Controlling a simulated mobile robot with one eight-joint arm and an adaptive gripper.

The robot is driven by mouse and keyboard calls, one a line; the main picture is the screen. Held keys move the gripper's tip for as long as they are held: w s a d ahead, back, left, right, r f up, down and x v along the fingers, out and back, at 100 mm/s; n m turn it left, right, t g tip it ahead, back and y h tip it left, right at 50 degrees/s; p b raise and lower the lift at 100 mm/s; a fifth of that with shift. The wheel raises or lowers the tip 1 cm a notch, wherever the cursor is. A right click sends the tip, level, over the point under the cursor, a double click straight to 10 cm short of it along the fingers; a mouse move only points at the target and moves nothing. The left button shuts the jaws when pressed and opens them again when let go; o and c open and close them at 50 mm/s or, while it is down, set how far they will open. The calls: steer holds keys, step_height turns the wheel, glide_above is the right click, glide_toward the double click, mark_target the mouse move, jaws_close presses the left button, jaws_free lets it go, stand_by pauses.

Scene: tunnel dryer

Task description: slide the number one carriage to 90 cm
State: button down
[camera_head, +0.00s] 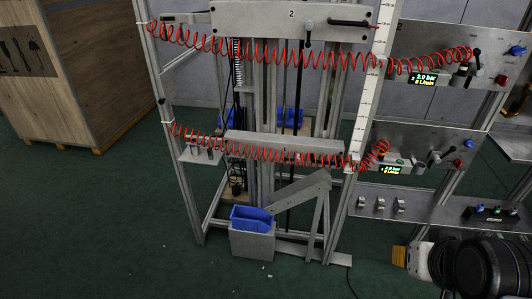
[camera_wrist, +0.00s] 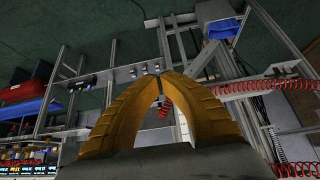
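A carriage plate marked 2 (camera_head: 290,20) sits high on the frame, with a small lever on its front. A lower grey crossbar (camera_head: 285,147) spans the same frame behind a red coiled hose; no number is readable on it, so I cannot tell whether it is the number one carriage. A white vertical scale (camera_head: 368,95) runs along the right post; its figures are too small to read. My gripper (camera_head: 398,256) is at the lower right, apart from the frame. In the wrist view its yellow fingers (camera_wrist: 158,72) meet at the tips with nothing visible held.
Right of the frame are panels with knobs, levers and displays (camera_head: 422,78), and a shelf (camera_head: 430,208) with switches. Red coiled hoses (camera_head: 300,55) cross the frame's front. A blue-lined bin (camera_head: 252,240) stands low. A wooden crate (camera_head: 85,80) is at left. Green floor lies open in front.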

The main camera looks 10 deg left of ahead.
steer(key=w+a+r+n+t, duration=0.1)
steer(key=w+r+n+t, duration=0.1)
steer(key=w+n, duration=1.4)
steer(key=w+a+f+n+t+p, duration=0.1)
steer(key=w+a+f+n, duration=0.15)
steer(key=w, duration=0.65)
steer(key=w+a+f+n+t, duration=0.1)
steer(key=w+f+n, duration=0.25)
steer(key=w, duration=0.45)
steer(key=w+a+f+n+t, duration=0.1)
steer(key=w+a+f+n, duration=0.15)
steer(key=f+n, duration=0.3)
steer(key=w+a+f+n+t+p, duration=0.1)
steer(key=w+f+n, duration=0.25)
steer(key=f, duration=0.35)
steer(key=w+a+f+n+t, duration=0.1)
steer(key=w+a+f+n, duration=0.15)
steer(key=f+n, duration=0.3)
steer(key=shift+y, duration=0.4)
steer(key=x, duration=0.3)
steer(key=b+x, duration=0.1)
steer(key=x, duration=0.5)
steer(key=shift+s+d+f+b, duration=0.15)
steer(key=shift+d+f+b, duration=0.05)
steer(key=shift+f+b, duration=0.15)
steer(key=shift+w, duration=0.6)
